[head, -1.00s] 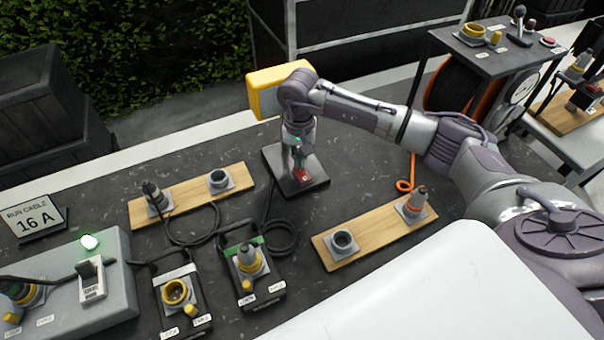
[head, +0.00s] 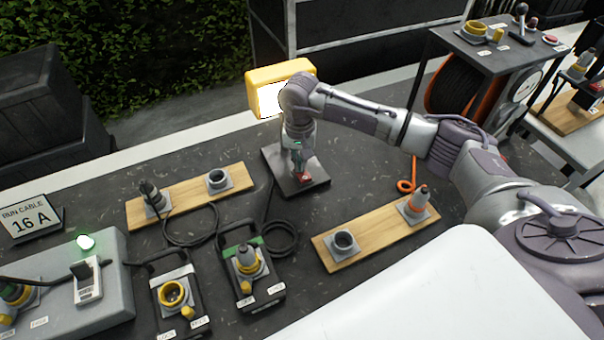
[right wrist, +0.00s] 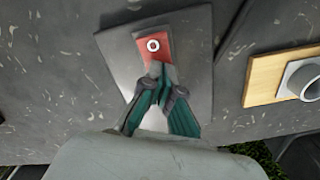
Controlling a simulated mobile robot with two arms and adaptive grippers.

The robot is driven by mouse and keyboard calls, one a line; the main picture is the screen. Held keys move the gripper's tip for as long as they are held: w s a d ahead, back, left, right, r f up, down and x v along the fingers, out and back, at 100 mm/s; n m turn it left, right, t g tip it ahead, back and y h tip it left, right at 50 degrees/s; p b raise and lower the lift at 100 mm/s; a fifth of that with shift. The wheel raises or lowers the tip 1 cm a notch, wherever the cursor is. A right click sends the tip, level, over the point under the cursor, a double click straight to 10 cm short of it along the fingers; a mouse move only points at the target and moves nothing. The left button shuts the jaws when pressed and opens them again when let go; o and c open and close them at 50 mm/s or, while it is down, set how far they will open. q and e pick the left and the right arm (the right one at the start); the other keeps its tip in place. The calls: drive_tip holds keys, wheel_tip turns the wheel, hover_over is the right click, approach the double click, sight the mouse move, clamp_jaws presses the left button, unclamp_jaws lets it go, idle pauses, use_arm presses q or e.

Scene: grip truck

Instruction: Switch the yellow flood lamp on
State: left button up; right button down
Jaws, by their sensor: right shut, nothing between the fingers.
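The yellow flood lamp (head: 293,72) stands at the back middle of the table in the head view, behind my right wrist. Its front panel (head: 270,98) glows bright white. Its dark base plate (head: 318,184) carries a red rocker switch, which shows in the right wrist view (right wrist: 153,46) with a white ring mark. My right gripper (head: 303,177) points down at the switch, and in the right wrist view its shut fingertips (right wrist: 157,72) are at the switch's near edge. I cannot tell whether they touch it. The fingers hold nothing. My left gripper is not in view.
Two black connector boxes with cables stand in front. A grey supply box (head: 110,280) with a green light stands at the left, near the "16 A" sign (head: 28,218).

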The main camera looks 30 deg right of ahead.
drive_tip(key=shift+r+p, duration=1.6)
drive_tip(key=shift+r, duration=1.9)
drive_tip(key=shift+f, duration=0.1)
